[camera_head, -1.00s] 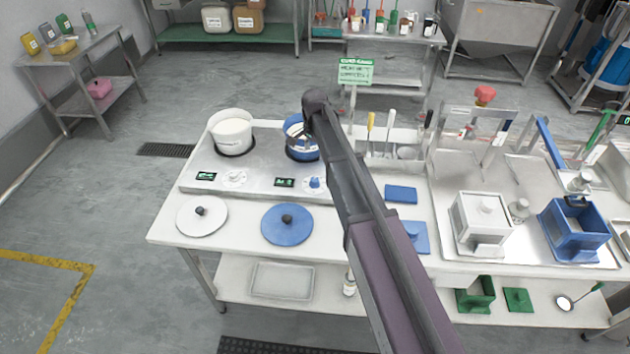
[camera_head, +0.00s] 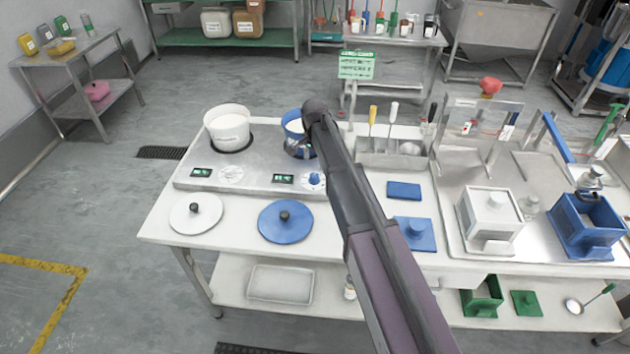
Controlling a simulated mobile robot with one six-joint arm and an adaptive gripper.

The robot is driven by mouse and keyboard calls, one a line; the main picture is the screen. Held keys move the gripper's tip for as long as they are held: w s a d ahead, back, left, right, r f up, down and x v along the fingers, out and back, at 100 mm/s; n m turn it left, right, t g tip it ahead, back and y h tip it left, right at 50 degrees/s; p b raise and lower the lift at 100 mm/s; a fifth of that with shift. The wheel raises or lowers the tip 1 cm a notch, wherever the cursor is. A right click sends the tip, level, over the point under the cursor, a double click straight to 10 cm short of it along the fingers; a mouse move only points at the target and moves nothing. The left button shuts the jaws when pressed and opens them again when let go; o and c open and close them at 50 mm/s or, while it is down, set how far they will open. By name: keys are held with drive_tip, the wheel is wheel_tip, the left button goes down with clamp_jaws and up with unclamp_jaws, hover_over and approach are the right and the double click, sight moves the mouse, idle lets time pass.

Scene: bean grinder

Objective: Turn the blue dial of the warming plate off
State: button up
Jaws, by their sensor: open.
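The blue dial (camera_head: 314,179) is on the front face of the steel warming plate (camera_head: 262,178), right of a small lit display (camera_head: 283,179). A white dial (camera_head: 231,175) with its own display sits to the left. A blue pot (camera_head: 293,122) stands on the right of the plate, partly hidden by my arm. A white pot (camera_head: 228,128) stands on the left. My gripper (camera_head: 300,152) is open, pointing down in front of the blue pot, above and a little left of the blue dial. Its fingertips are small and partly hidden.
A white lid (camera_head: 196,213) and a blue lid (camera_head: 285,221) lie on the table in front of the plate. A utensil holder (camera_head: 390,155) and blue blocks (camera_head: 404,191) are to the right. White and blue grinder boxes (camera_head: 488,222) stand farther right.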

sight(314, 175)
drive_tip(key=shift+f+b, duration=3.15)
drive_tip(key=shift+f, duration=0.35)
drive_tip(key=shift+c, duration=0.2)
